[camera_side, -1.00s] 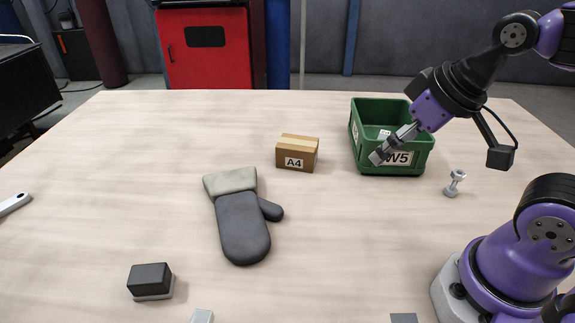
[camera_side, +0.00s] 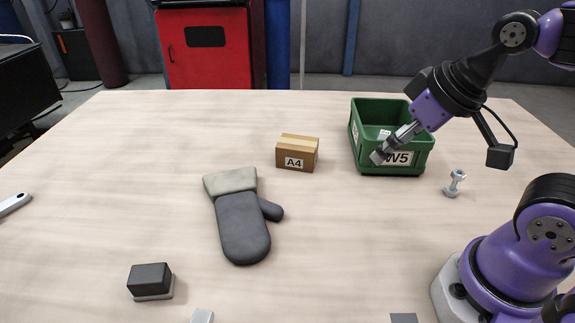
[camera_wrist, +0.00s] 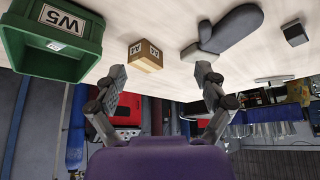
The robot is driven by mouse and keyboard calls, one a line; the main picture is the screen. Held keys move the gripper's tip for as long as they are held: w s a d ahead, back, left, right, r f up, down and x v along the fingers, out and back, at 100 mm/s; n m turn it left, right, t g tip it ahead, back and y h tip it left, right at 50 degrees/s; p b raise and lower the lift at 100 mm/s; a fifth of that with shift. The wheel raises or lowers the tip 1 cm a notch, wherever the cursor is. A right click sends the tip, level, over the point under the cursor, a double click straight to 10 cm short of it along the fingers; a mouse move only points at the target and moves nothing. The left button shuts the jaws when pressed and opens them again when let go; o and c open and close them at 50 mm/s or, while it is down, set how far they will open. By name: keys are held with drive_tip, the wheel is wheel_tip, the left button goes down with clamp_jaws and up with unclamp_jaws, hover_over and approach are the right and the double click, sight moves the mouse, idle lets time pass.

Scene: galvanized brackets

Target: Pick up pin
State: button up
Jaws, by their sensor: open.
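A small grey metal piece with a wide head at each end (camera_side: 454,184), which looks like the pin, stands slightly tilted on the table, right of the green bin. I cannot make it out in the wrist view. My gripper (camera_side: 378,157) is in front of the green bin in the side view, pointing down and left, above the table. It is left of the pin and apart from it. In the wrist view my gripper's two fingers (camera_wrist: 160,72) are spread wide with nothing between them.
The green bin W5 (camera_side: 368,168) and cardboard box A4 (camera_side: 297,155) stand at the back. A grey mitt (camera_side: 243,225) lies mid-table. A black-topped block (camera_side: 150,280) is at front left, a light metal part (camera_side: 14,203) at the left edge. Open table lies between them.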

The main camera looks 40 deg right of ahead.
idle(0.4)
drive_tip(key=n+g+y, duration=0.2)
drive_tip(key=n+y, duration=0.1)
drive_tip(key=n, duration=0.5)
approach(202, 319)
drive_tip(key=x, duration=0.5)
drive_tip(key=shift+s+a, duration=0.15)
drive_tip(key=shift+a, duration=0.1)
drive_tip(key=x, duration=0.5)
drive_tip(key=shift+w+d+f, duration=0.2)
drive_tip(key=shift+w+f, duration=0.05)
drive_tip(key=shift+f, duration=0.05)
clamp_jaws()
